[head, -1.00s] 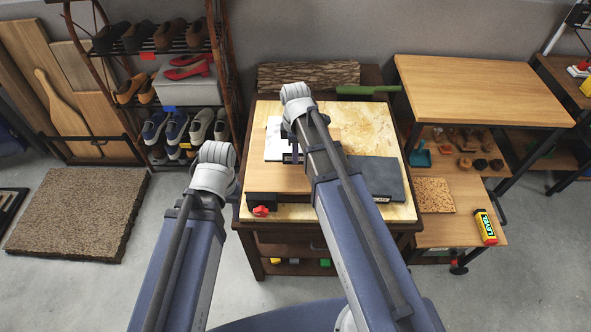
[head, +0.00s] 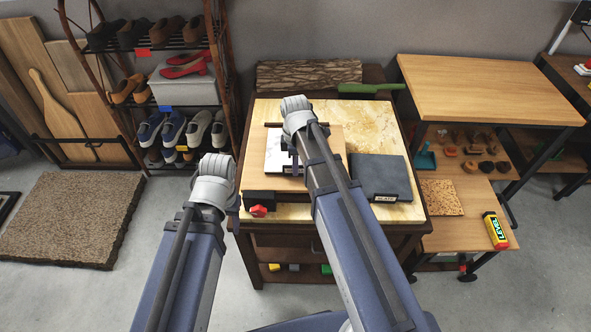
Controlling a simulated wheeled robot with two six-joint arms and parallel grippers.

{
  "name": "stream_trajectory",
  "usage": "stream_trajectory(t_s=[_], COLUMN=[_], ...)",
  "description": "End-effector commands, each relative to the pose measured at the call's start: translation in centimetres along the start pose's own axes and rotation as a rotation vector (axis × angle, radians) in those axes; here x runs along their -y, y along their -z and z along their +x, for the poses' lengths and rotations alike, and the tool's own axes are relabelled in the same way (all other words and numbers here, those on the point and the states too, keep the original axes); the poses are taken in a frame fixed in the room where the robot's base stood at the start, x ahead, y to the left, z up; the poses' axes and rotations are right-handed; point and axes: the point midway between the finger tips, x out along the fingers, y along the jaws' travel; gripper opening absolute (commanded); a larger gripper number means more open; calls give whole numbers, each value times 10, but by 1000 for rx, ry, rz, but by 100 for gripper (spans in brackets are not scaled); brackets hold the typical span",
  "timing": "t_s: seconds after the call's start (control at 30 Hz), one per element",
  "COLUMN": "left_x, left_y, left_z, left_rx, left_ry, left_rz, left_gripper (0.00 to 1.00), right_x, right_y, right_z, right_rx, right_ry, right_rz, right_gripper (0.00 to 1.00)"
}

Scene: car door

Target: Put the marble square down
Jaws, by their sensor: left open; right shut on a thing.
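The white marble square (head: 275,152) is at the left of the bench top, over a light wooden board (head: 333,139); my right arm covers part of it. I cannot tell whether it touches the board. My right gripper (head: 292,163) is shut on the marble square at its right side; the wrist above hides most of its fingers. My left gripper (head: 234,204) is open and empty at the bench's front left corner, mostly hidden under its wrist. A dark slate square (head: 382,177) lies on the bench to the right of my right arm.
The bench top (head: 362,118) is clear behind the slate square. A red knob (head: 259,211) sticks out at the bench's front left. A log (head: 308,74) and a green tool (head: 370,88) lie behind. A shoe rack (head: 228,95) stands left, a wooden table (head: 480,88) right.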

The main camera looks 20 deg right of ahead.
Motion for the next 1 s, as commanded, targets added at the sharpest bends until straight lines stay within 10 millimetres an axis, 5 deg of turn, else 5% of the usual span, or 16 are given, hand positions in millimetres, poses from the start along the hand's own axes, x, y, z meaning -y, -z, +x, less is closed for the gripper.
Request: stream_trajectory(t_s=[0.23, 0.27, 0.53, 1.0], left_x=[0, 0, 0, 1], left_y=[0, 0, 0, -1], left_z=[1, 1, 0, -9], left_rx=[0, 0, 0, 0], left_ry=[0, 0, 0, 0], left_rz=[0, 0, 0, 0], left_gripper=[50, 50, 50, 50], right_x=[0, 0, 0, 0], right_y=[0, 0, 0, 0], right_z=[1, 1, 0, -9], right_rx=[-1, -1, -1, -1], right_ry=[-1, 0, 0, 0], right_rz=[1, 1, 1, 1], right_gripper=[0, 13, 42, 42])
